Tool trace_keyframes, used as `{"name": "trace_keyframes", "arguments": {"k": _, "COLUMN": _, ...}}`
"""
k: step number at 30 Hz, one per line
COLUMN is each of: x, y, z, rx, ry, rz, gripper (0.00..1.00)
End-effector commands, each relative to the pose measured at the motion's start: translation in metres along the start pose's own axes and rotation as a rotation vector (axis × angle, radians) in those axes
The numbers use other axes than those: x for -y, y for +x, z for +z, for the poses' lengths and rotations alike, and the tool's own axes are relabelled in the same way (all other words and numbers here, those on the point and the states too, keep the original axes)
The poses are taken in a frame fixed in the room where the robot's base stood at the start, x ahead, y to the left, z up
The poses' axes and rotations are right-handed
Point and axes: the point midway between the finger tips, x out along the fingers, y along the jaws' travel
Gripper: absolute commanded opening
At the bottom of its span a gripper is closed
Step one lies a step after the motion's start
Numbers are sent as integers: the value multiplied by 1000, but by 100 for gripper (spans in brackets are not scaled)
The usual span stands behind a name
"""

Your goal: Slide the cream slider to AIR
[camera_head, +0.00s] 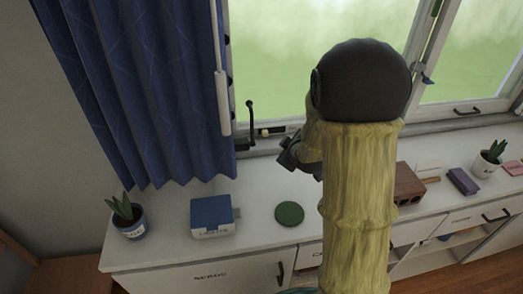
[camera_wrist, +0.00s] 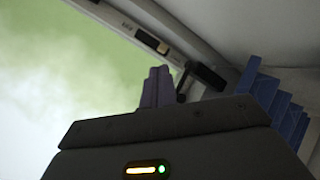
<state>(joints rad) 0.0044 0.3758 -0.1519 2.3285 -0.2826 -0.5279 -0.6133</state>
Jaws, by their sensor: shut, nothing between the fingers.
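The cream slider (camera_wrist: 149,39) sits in a short dark slot on the white window frame in the wrist view, with small lettering beside it that I cannot read for certain. In the head view the slider (camera_head: 264,132) is small, low on the window frame, right of the black window handle (camera_head: 250,112). My gripper (camera_wrist: 158,88) is shut and empty, its fingertips below the slider in the wrist view and apart from it in the picture. In the head view my gripper (camera_head: 288,158) is partly hidden by my arm, just below and right of the slider.
The blue curtain (camera_head: 150,90) hangs at the left; its folds also show in the wrist view (camera_wrist: 275,100). On the white cabinet top (camera_head: 262,190) stand a blue box (camera_head: 211,214), a green disc (camera_head: 289,213), a potted plant (camera_head: 129,220) and a brown block (camera_head: 407,184).

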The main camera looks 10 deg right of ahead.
Motion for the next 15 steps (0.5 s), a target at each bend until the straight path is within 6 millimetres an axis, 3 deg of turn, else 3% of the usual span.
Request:
{"name": "trace_keyframes", "arguments": {"k": 1, "x": 8, "y": 30, "z": 10, "rx": -52, "ry": -81, "rz": 35, "gripper": 0}}
{"name": "trace_keyframes", "arguments": {"k": 6, "x": 10, "y": 86, "z": 11, "rx": -245, "ry": -376, "rz": 182, "gripper": 0}}
{"name": "trace_keyframes", "arguments": {"k": 10, "x": 21, "y": 119, "z": 13, "rx": -385, "ry": -589, "rz": 300, "gripper": 0}}
{"name": "trace_keyframes", "arguments": {"k": 15, "x": 33, "y": 138, "z": 14, "rx": -516, "ry": -774, "rz": 424, "gripper": 0}}
